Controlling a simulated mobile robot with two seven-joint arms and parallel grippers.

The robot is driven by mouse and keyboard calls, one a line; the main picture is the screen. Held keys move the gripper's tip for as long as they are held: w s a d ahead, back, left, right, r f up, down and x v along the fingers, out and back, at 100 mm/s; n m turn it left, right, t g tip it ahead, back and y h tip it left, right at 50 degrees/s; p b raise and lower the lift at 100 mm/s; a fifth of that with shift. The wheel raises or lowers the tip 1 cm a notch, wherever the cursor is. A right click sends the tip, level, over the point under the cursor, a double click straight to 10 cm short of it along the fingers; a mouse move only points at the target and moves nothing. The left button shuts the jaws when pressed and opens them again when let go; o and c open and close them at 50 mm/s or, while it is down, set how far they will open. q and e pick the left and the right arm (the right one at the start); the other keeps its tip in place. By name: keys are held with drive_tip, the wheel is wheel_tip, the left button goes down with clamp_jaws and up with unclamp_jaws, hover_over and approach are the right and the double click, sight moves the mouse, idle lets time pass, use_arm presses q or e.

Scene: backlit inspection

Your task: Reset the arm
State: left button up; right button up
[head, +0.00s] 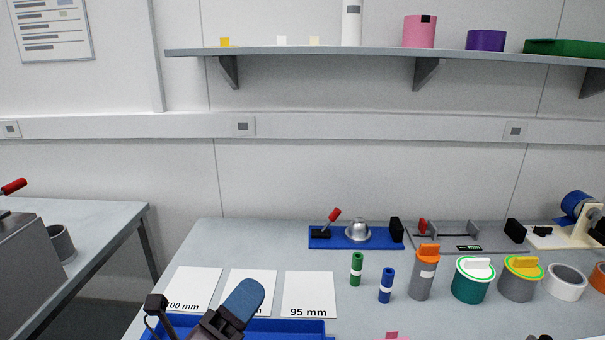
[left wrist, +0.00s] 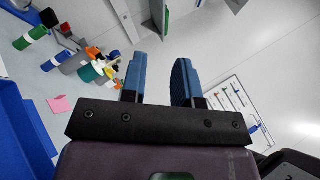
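My left gripper (head: 243,297) reaches up from the bottom of the head view, over the front left of the table and the blue tray (head: 312,328). In the head view its blue finger pad hides part of the middle white card. In the left wrist view its two blue fingers (left wrist: 159,82) stand apart with nothing between them. The gripper holds no object. I cannot make out my right gripper in either view.
White cards, one marked 95 mm (head: 309,295), lie behind the tray. Green (head: 356,269) and blue (head: 387,285) cylinders, an orange-topped grey canister (head: 424,272) and lidded pots stand to the right. A blue fixture board (head: 326,240) lies behind. A shelf (head: 380,52) hangs above.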

use_arm(q)
drive_tip(key=s+a+f+n+g+y, duration=0.2)
drive_tip(key=a+f+n+g+y, duration=0.1)
drive_tip(key=a+f+n+y, duration=1.4)
drive_tip(key=s+a+f+n+g+h, duration=0.1)
drive_tip(key=s+a+f+n+g, duration=0.1)
drive_tip(key=s+f+n+g, duration=0.6)
drive_tip(key=s+a+f+n+g+h, duration=0.15)
drive_tip(key=s+n+g, duration=0.35)
drive_tip(key=s, duration=0.7)
drive_tip(key=w+f+t, duration=0.7)
drive_tip(key=f+t, duration=0.1)
drive_tip(key=f, duration=0.1)
drive_tip(key=shift+w+d+f+t, duration=0.15)
drive_tip(key=shift+w+d+t, duration=0.1)
drive_tip(key=shift+t, duration=0.15)
